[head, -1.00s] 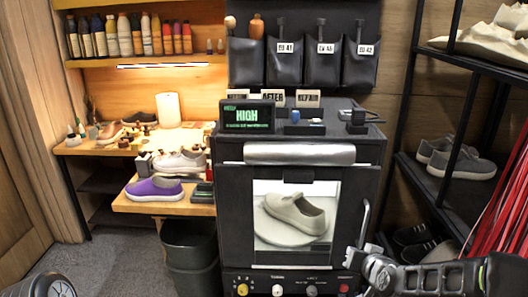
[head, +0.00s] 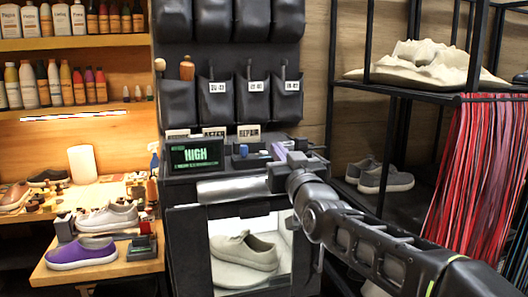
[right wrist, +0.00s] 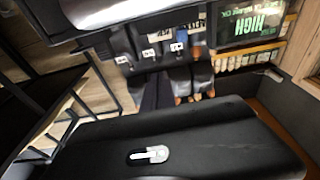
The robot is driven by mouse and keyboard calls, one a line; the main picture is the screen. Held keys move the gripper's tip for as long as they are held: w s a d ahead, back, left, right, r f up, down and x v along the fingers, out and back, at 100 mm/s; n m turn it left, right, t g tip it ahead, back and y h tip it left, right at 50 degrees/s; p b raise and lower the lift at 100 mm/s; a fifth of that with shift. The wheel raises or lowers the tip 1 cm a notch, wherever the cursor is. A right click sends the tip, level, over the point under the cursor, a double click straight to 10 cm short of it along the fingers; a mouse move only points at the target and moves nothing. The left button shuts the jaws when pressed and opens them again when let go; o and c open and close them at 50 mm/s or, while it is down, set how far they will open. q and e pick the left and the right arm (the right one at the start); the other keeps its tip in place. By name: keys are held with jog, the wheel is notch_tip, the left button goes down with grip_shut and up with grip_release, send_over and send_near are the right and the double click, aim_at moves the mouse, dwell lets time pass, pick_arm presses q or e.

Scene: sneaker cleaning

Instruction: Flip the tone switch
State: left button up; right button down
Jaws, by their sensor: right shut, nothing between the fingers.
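The black cabinet (head: 185,250) carries a small display (head: 195,153) that reads HIGH in green. On its top are a small blue-topped control (head: 240,150) and a grey-purple piece (head: 297,158) farther right. I cannot tell which of these is the tone switch. My right gripper (head: 280,178) is shut and empty at the cabinet's upper front edge, close to the grey-purple piece and partly hiding it. Whether they touch is unclear. The right wrist view shows the display (right wrist: 250,25) at upper right. My left gripper is out of view.
A pale shoe (head: 243,252) sits behind the cabinet's window below my arm. Holders with tags (head: 217,98) hang behind the cabinet top. A workbench with a purple shoe (head: 82,252) is at left, and a black rack (head: 420,97) with shoes is at right.

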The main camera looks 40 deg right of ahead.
notch_tip(320, 180, up, 2)
jog(key=p, duration=0.4)
send_over(264, 153)
jog(key=s, duration=0.2)
jog(key=shift+a, duration=0.25)
notch_tip(264, 153, down, 3)
jog(key=shift+f, duration=0.1)
jog(key=shift+f+p, duration=0.3)
jog(key=shift+f, duration=0.25)
